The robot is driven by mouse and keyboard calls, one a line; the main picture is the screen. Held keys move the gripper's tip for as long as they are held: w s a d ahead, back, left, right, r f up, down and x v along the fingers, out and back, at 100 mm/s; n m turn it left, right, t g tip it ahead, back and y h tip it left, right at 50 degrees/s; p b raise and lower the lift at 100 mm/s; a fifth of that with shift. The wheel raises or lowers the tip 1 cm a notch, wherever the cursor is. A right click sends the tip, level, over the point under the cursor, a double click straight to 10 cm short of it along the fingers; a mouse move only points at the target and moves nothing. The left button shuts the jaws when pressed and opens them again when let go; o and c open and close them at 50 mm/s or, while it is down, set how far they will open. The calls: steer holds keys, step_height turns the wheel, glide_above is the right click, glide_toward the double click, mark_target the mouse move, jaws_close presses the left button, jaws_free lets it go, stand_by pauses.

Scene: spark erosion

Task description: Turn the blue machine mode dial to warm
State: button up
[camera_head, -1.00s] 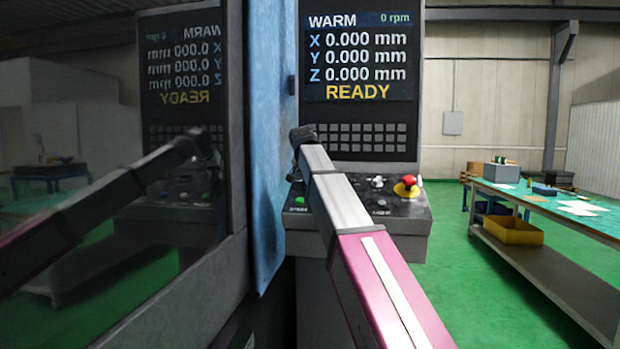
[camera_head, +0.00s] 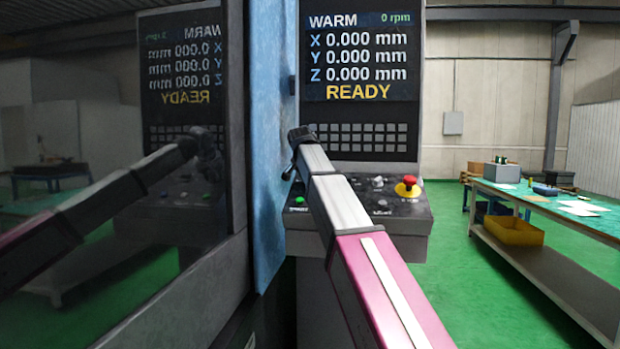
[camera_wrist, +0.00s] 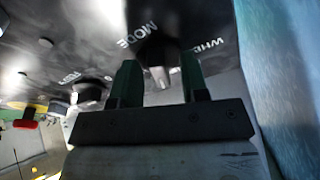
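The mode dial (camera_wrist: 155,60) is a dark knob with a pale grey pointer part, beside the word MODE in the wrist view. My gripper (camera_wrist: 159,68) is open, with one dark green finger on each side of the dial. Gaps show between the fingers and the pale part, so I see no grip on it. The dial's blue colour does not show here. In the head view my arm hides the dial. The machine's screen (camera_head: 360,58) reads WARM, 0 rpm and READY.
The sloped control panel (camera_head: 405,208) carries a red emergency stop (camera_head: 408,183), other knobs and a green-lit button (camera_head: 299,200). A blue machine edge (camera_head: 268,150) stands close on the left. A workbench (camera_head: 560,210) is at the right, with open green floor before it.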

steer(key=v, duration=1.1)
stand_by(0.4)
